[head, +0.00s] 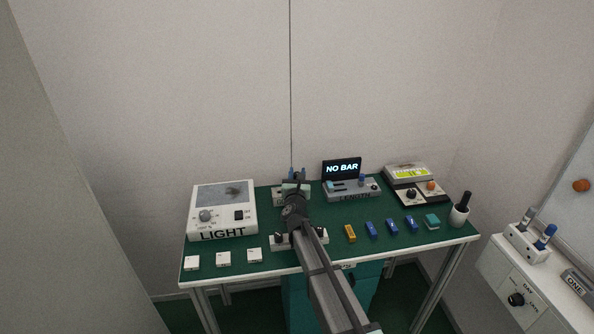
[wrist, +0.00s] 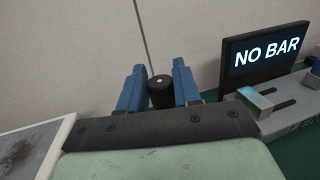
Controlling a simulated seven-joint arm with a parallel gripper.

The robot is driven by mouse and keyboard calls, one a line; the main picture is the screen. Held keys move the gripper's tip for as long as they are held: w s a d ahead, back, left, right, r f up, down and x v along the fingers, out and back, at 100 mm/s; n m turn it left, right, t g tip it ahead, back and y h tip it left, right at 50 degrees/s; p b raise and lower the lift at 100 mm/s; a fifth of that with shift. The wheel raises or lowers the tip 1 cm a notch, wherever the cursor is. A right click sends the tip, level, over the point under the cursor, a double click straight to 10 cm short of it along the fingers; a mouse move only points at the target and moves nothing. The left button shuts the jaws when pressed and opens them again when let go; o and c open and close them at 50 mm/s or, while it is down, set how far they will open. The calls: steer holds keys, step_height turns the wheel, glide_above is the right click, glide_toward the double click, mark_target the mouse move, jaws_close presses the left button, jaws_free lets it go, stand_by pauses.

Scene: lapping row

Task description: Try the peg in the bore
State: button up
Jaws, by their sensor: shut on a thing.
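My gripper (head: 298,173) is over the back middle of the green bench, its blue fingertips pointing toward the wall. In the wrist view my gripper (wrist: 158,90) has a black cylindrical piece, which I take to be the peg (wrist: 160,94), between its two blue fingers, with a small pale spot on its end. The peg's lower part is hidden behind the dark gripper body. A grey block (head: 276,198) lies under and beside the gripper, mostly hidden by it. No bore can be made out in either view, so I cannot tell how the peg stands to it.
A white LIGHT box (head: 222,208) stands left. The grey LENGTH gauge (head: 352,194) with its NO BAR screen (head: 342,168) stands right of the gripper. A pale rack (head: 276,243) lies under my arm. Several small blocks line the front, including a yellow one (head: 350,233). A cup (head: 459,216) stands far right.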

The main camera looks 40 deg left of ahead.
steer(key=shift+f, duration=0.75)
steer(key=shift+f, duration=0.8)
stand_by(1.2)
steer(key=shift+r, duration=0.45)
steer(key=shift+f, duration=0.45)
stand_by(1.5)
steer(key=shift+r, duration=0.15)
steer(key=shift+r, duration=0.25)
steer(key=shift+f, duration=0.4)
stand_by(1.7)
steer(key=shift+r, duration=0.2)
